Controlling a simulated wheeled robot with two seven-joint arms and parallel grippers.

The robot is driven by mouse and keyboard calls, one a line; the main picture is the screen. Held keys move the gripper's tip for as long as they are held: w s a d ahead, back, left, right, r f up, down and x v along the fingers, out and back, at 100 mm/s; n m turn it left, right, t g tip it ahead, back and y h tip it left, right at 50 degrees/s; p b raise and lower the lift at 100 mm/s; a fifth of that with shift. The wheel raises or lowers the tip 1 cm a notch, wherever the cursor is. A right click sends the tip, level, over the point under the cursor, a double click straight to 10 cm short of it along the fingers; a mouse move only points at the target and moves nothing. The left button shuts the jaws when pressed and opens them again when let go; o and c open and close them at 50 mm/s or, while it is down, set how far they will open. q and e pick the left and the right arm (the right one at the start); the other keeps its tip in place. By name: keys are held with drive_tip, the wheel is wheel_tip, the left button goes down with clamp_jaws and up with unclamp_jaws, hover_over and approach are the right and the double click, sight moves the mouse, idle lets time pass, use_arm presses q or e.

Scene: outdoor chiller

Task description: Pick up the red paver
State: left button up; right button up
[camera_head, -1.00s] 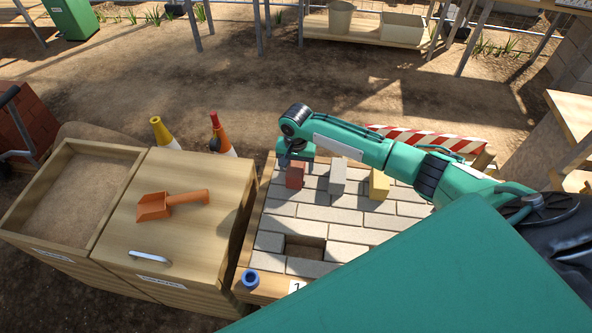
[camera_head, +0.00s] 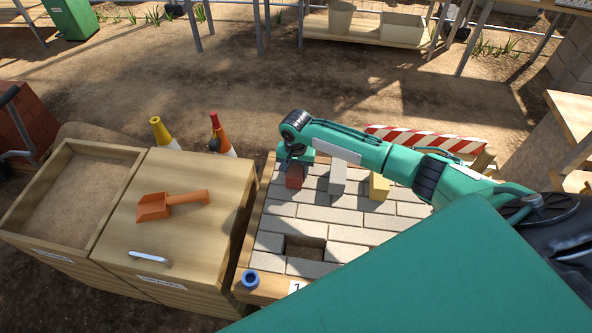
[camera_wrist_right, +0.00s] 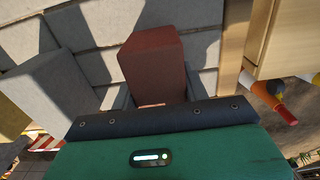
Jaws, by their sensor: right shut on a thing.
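The red paver (camera_head: 294,178) stands upright on the light paved surface (camera_head: 310,213), near its far left corner. It also shows large in the right wrist view (camera_wrist_right: 153,60). My right gripper (camera_head: 295,163) is over the paver from above, its fingers shut on the paver's two sides. I cannot tell whether the paver is touching the surface or slightly above it. A grey paver (camera_head: 338,176) and a yellow paver (camera_head: 379,186) stand in a row to the right. My left gripper is out of view.
An empty rectangular gap (camera_head: 305,247) lies in the paving. A blue ring-shaped item (camera_head: 250,279) sits on the near wooden edge. To the left are a wooden lid with an orange scoop (camera_head: 172,204) and a sand bin (camera_head: 75,195). Cones (camera_head: 221,137) stand behind.

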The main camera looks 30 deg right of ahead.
wheel_tip(320, 180, up, 20)
idle(0.6)
